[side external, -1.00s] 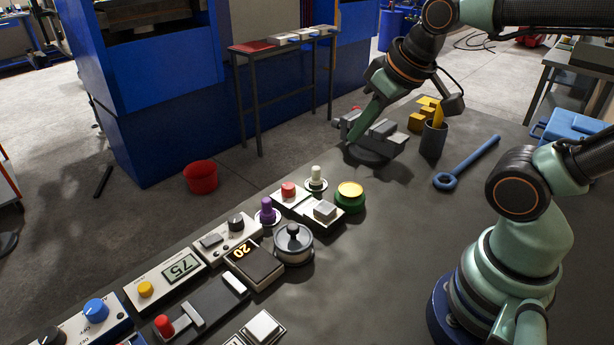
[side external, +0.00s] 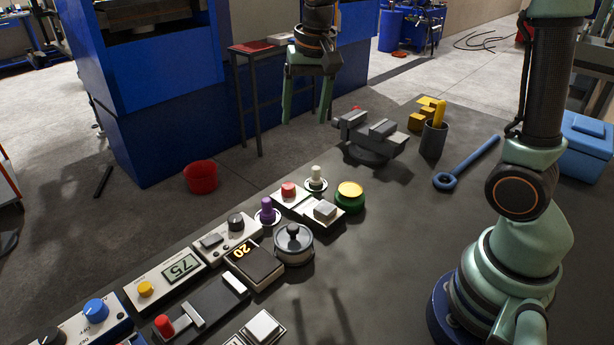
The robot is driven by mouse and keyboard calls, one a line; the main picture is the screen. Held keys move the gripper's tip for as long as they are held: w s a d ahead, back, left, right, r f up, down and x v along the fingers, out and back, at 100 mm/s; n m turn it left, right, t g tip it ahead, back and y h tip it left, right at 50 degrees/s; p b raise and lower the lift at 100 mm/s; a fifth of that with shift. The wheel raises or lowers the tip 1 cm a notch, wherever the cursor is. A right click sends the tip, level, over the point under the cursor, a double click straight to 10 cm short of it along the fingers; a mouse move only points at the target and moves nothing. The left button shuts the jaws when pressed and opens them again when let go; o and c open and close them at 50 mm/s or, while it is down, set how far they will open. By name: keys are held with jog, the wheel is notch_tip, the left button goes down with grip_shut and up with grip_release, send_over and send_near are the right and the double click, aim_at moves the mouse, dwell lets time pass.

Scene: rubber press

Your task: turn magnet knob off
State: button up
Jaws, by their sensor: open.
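A blue round knob (side external: 96,310) sits on a pale panel at the lower left, with "OFF" lettering beside it. A black knob (side external: 50,337) is at the bottom left corner, cut by the picture edge. Another black knob (side external: 236,221) stands on a pale panel farther back. I cannot read which of them is marked as the magnet knob. My gripper (side external: 306,118) points down with its two fingers apart. It is empty and raised high, to the left of the grey vise, away from all the knobs.
A purple knob (side external: 267,211), a round lidded dial (side external: 293,244), a yellow-topped green button (side external: 349,193) and a red lever (side external: 163,325) crowd the panel row. A grey vise (side external: 370,137), a dark cup (side external: 433,139) and a blue wrench (side external: 468,161) lie farther back. The table's middle is clear.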

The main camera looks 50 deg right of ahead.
aim_at(288, 185)
jog(key=w+f+m+g, duration=0.3)
jog(key=w+f+m, duration=0.1)
jog(key=w+f, duration=0.4)
jog(key=f, duration=0.4)
jog(key=s+f, duration=0.1)
jog(key=f, duration=0.4)
jog(key=d+f, duration=0.1)
jog(key=f, duration=0.3)
jog(key=shift+s+f, duration=0.15)
grip_shut()
